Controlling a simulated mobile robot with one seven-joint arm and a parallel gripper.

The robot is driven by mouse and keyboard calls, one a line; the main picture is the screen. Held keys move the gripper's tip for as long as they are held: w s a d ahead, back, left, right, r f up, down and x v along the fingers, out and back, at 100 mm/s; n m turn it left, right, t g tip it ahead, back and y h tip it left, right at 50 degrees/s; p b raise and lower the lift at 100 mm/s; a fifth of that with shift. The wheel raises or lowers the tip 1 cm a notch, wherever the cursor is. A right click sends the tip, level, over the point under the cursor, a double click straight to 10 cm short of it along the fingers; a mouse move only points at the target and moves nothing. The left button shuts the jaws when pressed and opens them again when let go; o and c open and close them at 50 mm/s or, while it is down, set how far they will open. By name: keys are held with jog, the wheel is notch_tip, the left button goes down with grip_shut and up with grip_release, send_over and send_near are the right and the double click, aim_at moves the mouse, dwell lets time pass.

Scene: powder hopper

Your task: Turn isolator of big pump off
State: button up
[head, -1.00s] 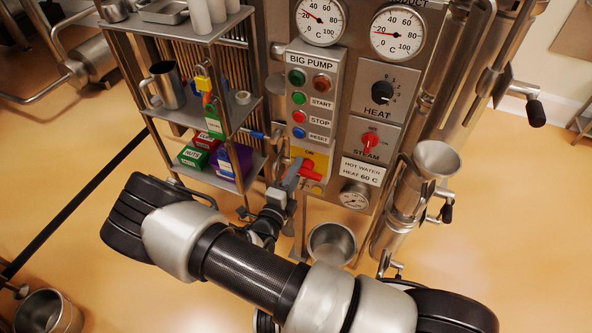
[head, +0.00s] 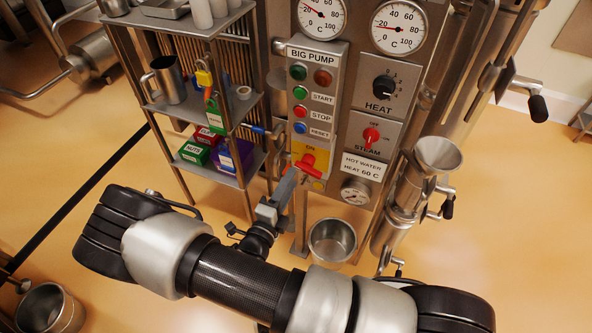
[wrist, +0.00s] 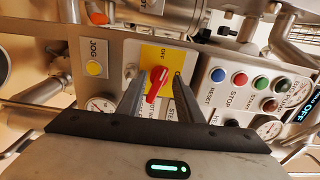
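The big pump isolator is a red lever handle (head: 306,163) on a yellow plate (head: 323,156), at the bottom of the BIG PUMP panel. An ON label shows above it. The handle slants down to the right in the head view. In the wrist view the red handle (wrist: 156,84) appears between my two finger tips, with an OFF label (wrist: 163,61) above it on the yellow plate. My gripper (wrist: 157,82) is open, its fingers apart with gaps either side of the handle. In the head view my gripper (head: 285,186) is just below and left of the handle. Contact cannot be told.
The red STEAM knob (head: 371,135) is right of the isolator. Start, stop and reset buttons (head: 300,111) sit above it. A shelf rack (head: 231,183) with boxes stands to the left. A steel pot (head: 332,241) and a steel funnel (head: 438,157) are at lower right.

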aim_at(307, 172)
jog(key=v, duration=1.1)
jog(key=shift+o, duration=0.4)
jog(key=shift+d, duration=0.1)
jog(key=o, duration=0.7)
jog(key=shift+d+m+b, duration=0.1)
jog(key=shift+m+b, duration=0.3)
jog(key=shift+m, duration=0.2)
jog(key=o, duration=0.4)
jog(key=shift+s+d+f+m+b, duration=0.15)
jog(key=shift+m+b, duration=0.15)
jog(key=shift+m, duration=0.7)
jog(key=shift+o, duration=0.7)
jog(key=m, duration=0.2)
jog(key=shift+d+m+b, duration=0.25)
jog(key=shift+m+b, duration=0.15)
jog(key=w+d+m+b, duration=0.1)
jog(key=w+d+m, duration=0.1)
jog(key=w+m, duration=0.3)
jog(key=w+d+m+b, duration=0.1)
jog(key=w+d+m, duration=0.2)
jog(key=w+m, duration=0.2)
jog(key=w+d+m+b, duration=0.1)
jog(key=w+d+m, duration=0.1)
jog(key=w+m, duration=0.3)
jog(key=shift+w+d+r, duration=0.25)
jog(key=shift+d+r, duration=0.05)
jog(key=shift+d, duration=0.05)
